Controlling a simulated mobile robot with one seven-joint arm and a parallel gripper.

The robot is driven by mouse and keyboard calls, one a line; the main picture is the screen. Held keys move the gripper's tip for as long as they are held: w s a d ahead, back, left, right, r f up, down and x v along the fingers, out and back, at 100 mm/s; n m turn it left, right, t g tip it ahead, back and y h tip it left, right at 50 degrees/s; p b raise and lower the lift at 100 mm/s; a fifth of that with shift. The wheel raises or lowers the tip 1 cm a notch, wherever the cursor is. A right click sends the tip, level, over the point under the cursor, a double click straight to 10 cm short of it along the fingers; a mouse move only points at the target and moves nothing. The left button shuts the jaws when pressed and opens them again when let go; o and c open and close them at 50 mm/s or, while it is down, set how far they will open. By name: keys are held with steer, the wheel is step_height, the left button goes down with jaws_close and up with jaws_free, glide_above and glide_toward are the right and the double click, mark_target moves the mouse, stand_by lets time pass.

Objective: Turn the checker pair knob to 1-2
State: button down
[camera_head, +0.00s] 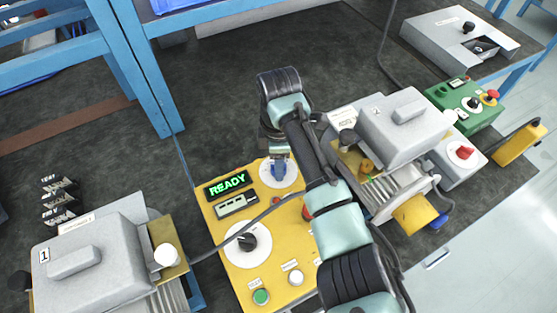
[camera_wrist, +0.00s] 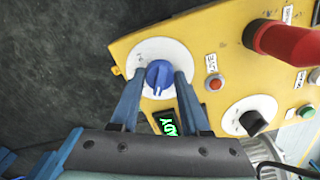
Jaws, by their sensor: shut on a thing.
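The yellow checker panel (camera_head: 222,222) lies on the dark bench, with a lit green READY display (camera_head: 228,183). A blue knob (camera_wrist: 158,76) sits on a white round dial (camera_wrist: 168,49) at one end of the panel. My gripper (camera_wrist: 160,79) is shut on this blue knob, one blue finger on each side. In the head view my gripper (camera_head: 279,168) is down at the dial and hides most of the knob. The knob's pointer is toward the lower edge of the wrist view. The dial's markings are too small to read.
A second dial has a black knob (camera_head: 247,242). The panel also bears a green button (camera_head: 261,297), a white button (camera_head: 295,277) and a large red control (camera_wrist: 285,42). Grey blower units stand at left (camera_head: 90,255) and right (camera_head: 405,125). A cable crosses the panel.

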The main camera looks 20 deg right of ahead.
steer(key=m+p, duration=0.2)
steer(key=shift+a+r+m, duration=0.1)
steer(key=shift+r+m, duration=0.1)
steer(key=shift+m, duration=0.1)
steer(key=m+p, duration=0.2)
steer(key=m, duration=0.2)
steer(key=shift+f+m+p, duration=0.1)
steer(key=shift+m+p, duration=0.2)
stand_by(0.4)
steer(key=shift+c, duration=1.9)
jaws_free()
steer(key=shift+f, duration=0.1)
steer(key=shift+m, duration=0.3)
step_height(320, 180, up, 13)
steer(key=shift+p, duration=0.35)
